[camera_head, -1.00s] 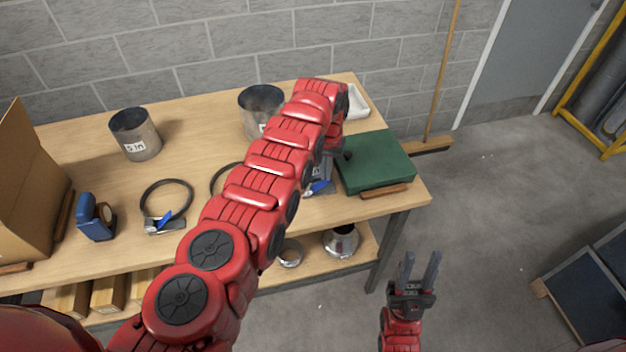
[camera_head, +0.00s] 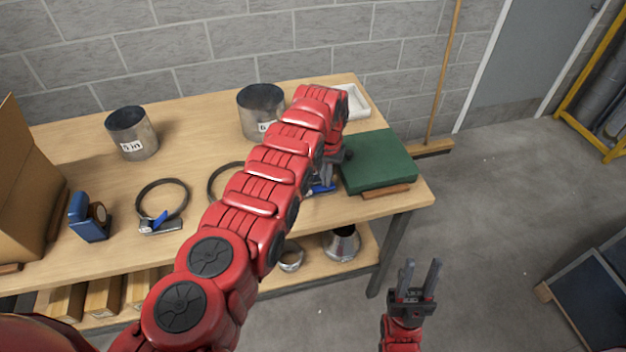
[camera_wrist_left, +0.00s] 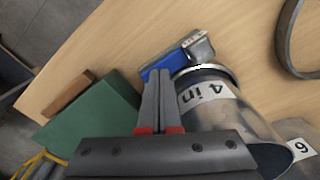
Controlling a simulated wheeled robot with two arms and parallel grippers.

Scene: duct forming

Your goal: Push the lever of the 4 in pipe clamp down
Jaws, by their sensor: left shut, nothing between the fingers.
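The 4 in pipe (camera_wrist_left: 215,105) is a grey metal tube with a white label in the left wrist view. A thin metal clamp band (camera_wrist_left: 207,69) shows around its end. The clamp's blue lever (camera_wrist_left: 166,64) and silver latch (camera_wrist_left: 199,48) lie just beyond my left fingertips. My left gripper (camera_wrist_left: 160,74) is shut and empty, its tips right at the lever; I cannot tell whether they touch it. In the head view my left arm hides the pipe, and a bit of the blue lever (camera_head: 322,189) shows. My right gripper (camera_head: 421,266) is open and empty beyond the table's front edge.
A green case (camera_head: 380,160) stands right of the left gripper. The 6 in pipe (camera_head: 262,112) and the 5 in pipe (camera_head: 132,134) stand at the back. Another clamp (camera_head: 162,204), a blue tape dispenser (camera_head: 88,217) and a cardboard box (camera_head: 25,195) are left.

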